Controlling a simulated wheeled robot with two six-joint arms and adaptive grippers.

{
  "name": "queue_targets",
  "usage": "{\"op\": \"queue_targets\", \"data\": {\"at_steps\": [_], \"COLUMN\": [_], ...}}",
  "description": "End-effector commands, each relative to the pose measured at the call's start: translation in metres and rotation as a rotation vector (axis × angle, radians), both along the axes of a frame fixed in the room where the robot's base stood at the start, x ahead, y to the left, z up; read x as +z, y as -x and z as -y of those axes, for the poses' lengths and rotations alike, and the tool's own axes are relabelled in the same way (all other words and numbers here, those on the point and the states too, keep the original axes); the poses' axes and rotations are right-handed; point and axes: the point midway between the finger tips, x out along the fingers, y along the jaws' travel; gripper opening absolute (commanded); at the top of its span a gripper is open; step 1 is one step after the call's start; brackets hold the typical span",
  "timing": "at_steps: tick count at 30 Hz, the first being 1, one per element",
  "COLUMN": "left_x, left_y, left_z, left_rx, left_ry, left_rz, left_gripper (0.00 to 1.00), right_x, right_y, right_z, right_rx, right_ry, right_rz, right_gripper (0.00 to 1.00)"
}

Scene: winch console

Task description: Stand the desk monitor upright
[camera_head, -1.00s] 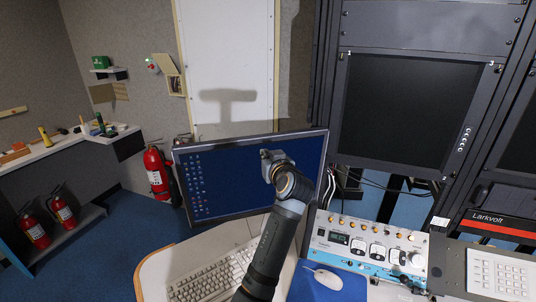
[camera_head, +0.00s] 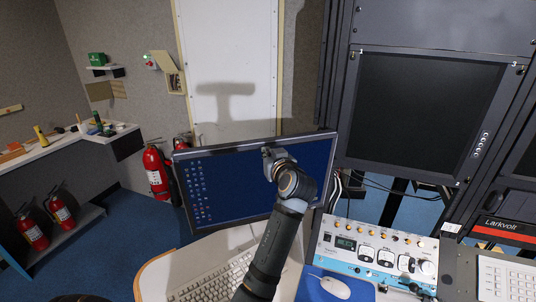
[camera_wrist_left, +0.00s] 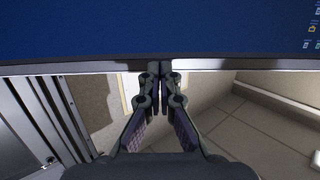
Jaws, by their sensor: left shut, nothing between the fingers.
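The desk monitor (camera_head: 228,192) stands behind the keyboard in the head view, its lit blue screen facing me. Its top edge slopes up to the right; I cannot tell how far it leans. My left gripper (camera_head: 270,153) is in front of the screen near the top edge, and the arm covers the screen's lower right. In the left wrist view, the screen (camera_wrist_left: 150,28) fills the top. The shut, empty fingers (camera_wrist_left: 160,70) overlap the monitor's frame; contact is unclear. The monitor's stand is hidden. My right gripper is not in view.
A keyboard (camera_head: 215,280) lies on the desk (camera_head: 155,272) before the monitor. A mouse (camera_head: 330,287) on a blue mat and a control panel (camera_head: 372,248) are at the right. A dark rack (camera_head: 425,110) stands behind. Cables hang beside the monitor.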

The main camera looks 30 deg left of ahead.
Motion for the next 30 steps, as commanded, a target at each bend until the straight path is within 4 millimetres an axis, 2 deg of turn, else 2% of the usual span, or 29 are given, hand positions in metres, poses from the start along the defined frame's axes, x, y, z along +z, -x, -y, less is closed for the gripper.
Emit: {"op": "queue_targets", "data": {"at_steps": [10, 30], "left_x": [0.0005, 0.0009], "left_y": [-0.0035, -0.0061], "left_z": [-0.004, -0.0077], "left_rx": [-0.001, 0.0], "left_ry": [0.001, 0.001], "left_rz": [0.001, 0.001], "left_gripper": [0.0, 0.0], "right_x": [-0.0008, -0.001], "right_y": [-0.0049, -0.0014], "right_z": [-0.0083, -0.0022], "right_rx": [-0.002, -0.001], "right_ry": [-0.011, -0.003], "right_rz": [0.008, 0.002], "right_gripper": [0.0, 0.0]}}
